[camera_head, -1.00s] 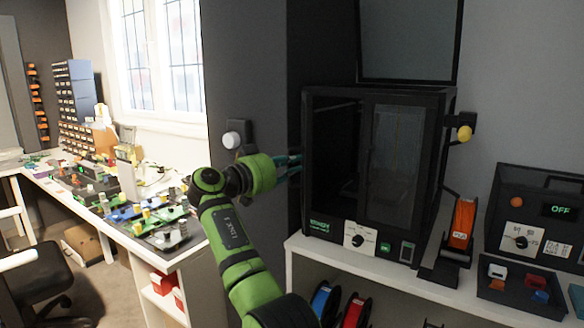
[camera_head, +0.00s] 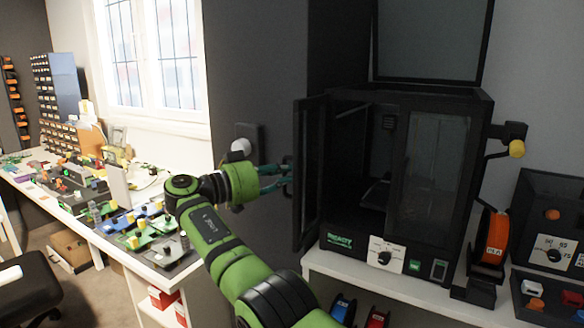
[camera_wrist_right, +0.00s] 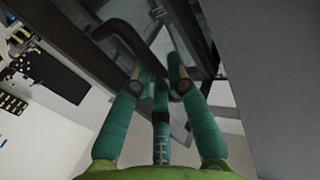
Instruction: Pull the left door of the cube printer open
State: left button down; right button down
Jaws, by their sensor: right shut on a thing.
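The cube printer (camera_head: 345,240) is a black box with glass front doors, standing on a white shelf. Its left door (camera_head: 311,170) stands swung outward at the left side of the opening, so the dark inside shows. The right door (camera_head: 432,165) is shut. My right gripper (camera_head: 286,178), with teal fingers on a green arm, is at the outer edge of the left door. In the right wrist view, its fingers (camera_wrist_right: 161,72) are closed around the dark bar-shaped door handle (camera_wrist_right: 124,33). The fingertips are partly hidden behind the door in the head view. My left gripper is not in view.
A grey wall (camera_head: 240,80) is close behind my right gripper, with a white round knob (camera_head: 240,147) on it. A cluttered white workbench (camera_head: 165,270) is at the left. An orange spool (camera_head: 494,238) and a dark control box (camera_head: 555,215) stand right of the printer.

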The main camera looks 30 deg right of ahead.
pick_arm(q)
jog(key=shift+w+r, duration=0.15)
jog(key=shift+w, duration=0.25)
pick_arm(e)
jog(key=shift+w+f+g, duration=0.1)
jog(key=shift+w+g, duration=0.05)
jog(key=shift+g, duration=0.15)
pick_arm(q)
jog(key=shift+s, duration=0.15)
pick_arm(e)
jog(key=c, duration=1.2)
grip_release()
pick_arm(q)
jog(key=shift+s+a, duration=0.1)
